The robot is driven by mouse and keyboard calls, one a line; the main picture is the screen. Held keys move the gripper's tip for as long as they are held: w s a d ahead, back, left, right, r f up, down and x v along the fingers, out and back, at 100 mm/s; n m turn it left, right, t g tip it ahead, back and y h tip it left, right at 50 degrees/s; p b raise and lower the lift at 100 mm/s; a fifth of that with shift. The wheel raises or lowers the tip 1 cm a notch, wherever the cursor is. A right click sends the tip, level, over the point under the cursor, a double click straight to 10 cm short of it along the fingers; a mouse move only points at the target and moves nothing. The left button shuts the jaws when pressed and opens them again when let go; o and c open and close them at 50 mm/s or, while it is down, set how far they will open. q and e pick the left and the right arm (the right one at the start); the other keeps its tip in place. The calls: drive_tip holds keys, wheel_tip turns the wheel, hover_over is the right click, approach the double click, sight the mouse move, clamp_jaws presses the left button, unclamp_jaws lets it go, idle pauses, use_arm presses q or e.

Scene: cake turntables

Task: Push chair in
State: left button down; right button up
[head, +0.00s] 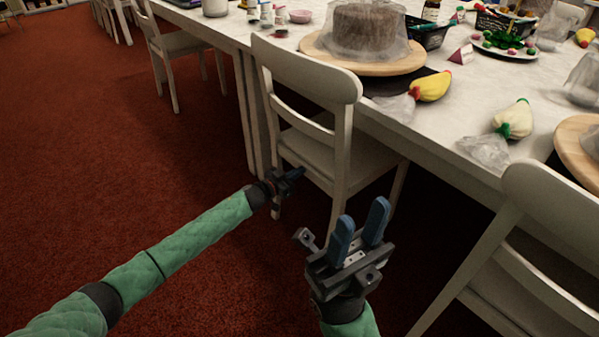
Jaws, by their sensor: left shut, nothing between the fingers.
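A white wooden chair (305,68) stands at the long white table, its back toward me and its seat partly under the tabletop. My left gripper (298,174) is shut and empty, low by the chair's rear legs and seat edge. I cannot tell whether it touches the chair. My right gripper (362,222) is in front of the chair, to the right, its blue fingers pointing up with a gap between them. It is open and empty. A second white chair (540,230) stands at the right edge, partly cut off.
The white table (455,120) carries a covered cake (355,30) on a wooden turntable (410,65), piping bags (515,120), a black basket and small jars. Another chair (178,42) stands further back at the left. The red carpet (100,150) at the left is clear.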

use_arm(q)
drive_tip(key=p+v, duration=0.6)
drive_tip(key=v, duration=0.4)
idle(0.3)
